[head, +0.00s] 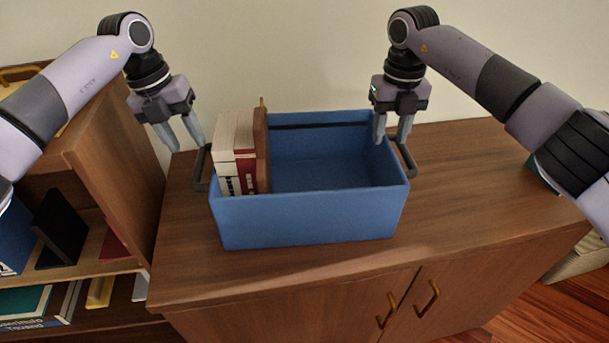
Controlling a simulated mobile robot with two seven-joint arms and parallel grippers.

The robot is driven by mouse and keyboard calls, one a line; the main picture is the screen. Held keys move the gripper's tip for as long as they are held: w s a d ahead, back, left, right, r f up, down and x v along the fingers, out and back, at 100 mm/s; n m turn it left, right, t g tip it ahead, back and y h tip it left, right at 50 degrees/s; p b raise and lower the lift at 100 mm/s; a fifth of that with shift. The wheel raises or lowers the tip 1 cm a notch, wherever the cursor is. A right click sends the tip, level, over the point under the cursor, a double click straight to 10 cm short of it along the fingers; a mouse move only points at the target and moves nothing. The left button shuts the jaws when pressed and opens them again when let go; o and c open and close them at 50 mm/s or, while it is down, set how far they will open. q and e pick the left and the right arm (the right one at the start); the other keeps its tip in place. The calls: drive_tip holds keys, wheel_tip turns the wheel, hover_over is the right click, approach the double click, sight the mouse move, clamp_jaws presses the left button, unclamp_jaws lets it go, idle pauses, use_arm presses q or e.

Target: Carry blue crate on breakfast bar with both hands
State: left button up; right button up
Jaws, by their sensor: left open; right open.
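The blue crate (310,220) sits on a brown wooden cabinet top (450,200), which I take as the breakfast bar. The crate has a dark handle on each side, the left handle (199,168) and the right handle (405,158). Several books (236,150) stand upright in its left part; the right part is empty. My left gripper (188,146) is open, just above and left of the left handle. My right gripper (392,140) is open at the crate's right rim, by the right handle. Whether either gripper touches a handle I cannot tell.
A wooden bookshelf (115,150) with books and a dark bookend (62,225) stands at the left, close to the cabinet. A pale wall (290,60) rises behind the crate. Wood floor (530,315) shows at lower right.

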sight(199, 159)
use_arm(q)
drive_tip(key=shift+f, duration=0.2)
use_arm(e)
drive_tip(key=shift+f, duration=0.1)
use_arm(q)
drive_tip(key=shift+d+f, duration=0.25)
drive_tip(key=shift+f, duration=0.9)
drive_tip(key=shift+d+f, duration=0.25)
drive_tip(key=shift+f, duration=0.85)
drive_tip(key=shift+d+f, duration=0.25)
drive_tip(key=shift+f, duration=0.9)
use_arm(e)
drive_tip(key=shift+f, duration=3.5)
use_arm(q)
clamp_jaws()
use_arm(e)
clamp_jaws()
use_arm(q)
drive_tip(key=shift+w+r, duration=0.15)
drive_tip(key=shift+r, duration=0.1)
use_arm(e)
drive_tip(key=shift+w+r, duration=0.2)
drive_tip(key=shift+r, duration=0.05)
